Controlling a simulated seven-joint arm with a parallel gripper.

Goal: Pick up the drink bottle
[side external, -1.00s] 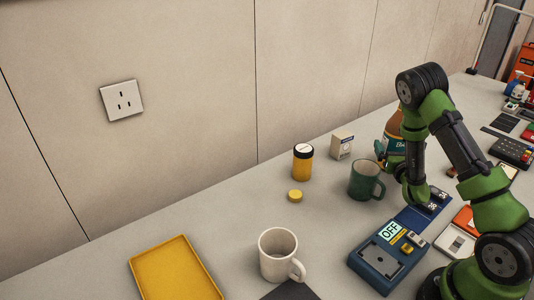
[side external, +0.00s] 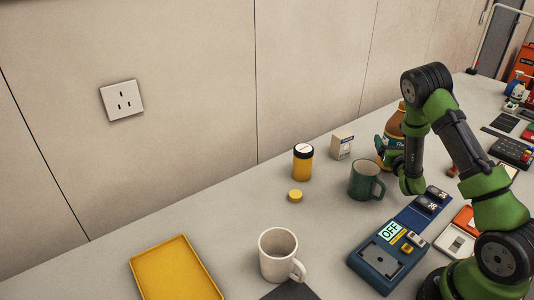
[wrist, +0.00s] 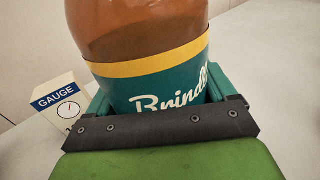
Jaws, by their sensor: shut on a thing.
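The drink bottle (side external: 396,128) is brown with a teal label and a yellow band. It stands near upright behind the green mug, partly hidden by my arm in the side view. It fills the upper middle of the wrist view (wrist: 140,35), its label reading "Brindl". My gripper (wrist: 168,103) is shut on the bottle, with one finger on each side of the label; it also shows in the side view (side external: 385,153). The bottle's base is hidden, so its exact gap to the table cannot be told.
A green mug (side external: 362,181) stands just in front of the bottle. A white gauge box (side external: 342,146) and a yellow jar (side external: 302,163) are to its left. A blue device (side external: 376,262), a cream mug (side external: 276,255) and a yellow tray (side external: 175,270) lie nearer.

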